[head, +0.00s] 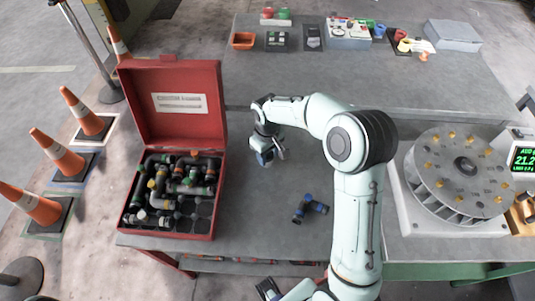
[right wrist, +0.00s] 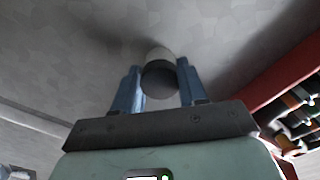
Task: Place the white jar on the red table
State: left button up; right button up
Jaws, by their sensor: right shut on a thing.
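My right gripper (head: 269,155) is over the grey tabletop, just right of the open red case. In the right wrist view its two blue fingers are shut on a short cylinder (right wrist: 159,77) with a pale side and a dark grey round end. I take it for the white jar; in the head view it is small and mostly hidden by the gripper. It looks held above the surface. I see no table with a red top; the tables (head: 250,215) in view have grey tops.
The red case (head: 218,135) holds dark pipe fittings. A blue-black fitting (head: 309,208) lies on the near table. A round dial machine (head: 445,165) stands right. Small bins, tools and a grey box (head: 453,35) line the far table. Orange cones (head: 57,152) stand on the left floor.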

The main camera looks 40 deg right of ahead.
jog(key=shift+f, duration=0.1)
jog(key=o, duration=1.1)
jog(key=shift+c, duration=0.2)
jog(key=shift+r, duration=0.2)
notch_tip(320, 180, up, 12)
jog(key=p, duration=0.1)
jog(key=shift+f, duration=0.1)
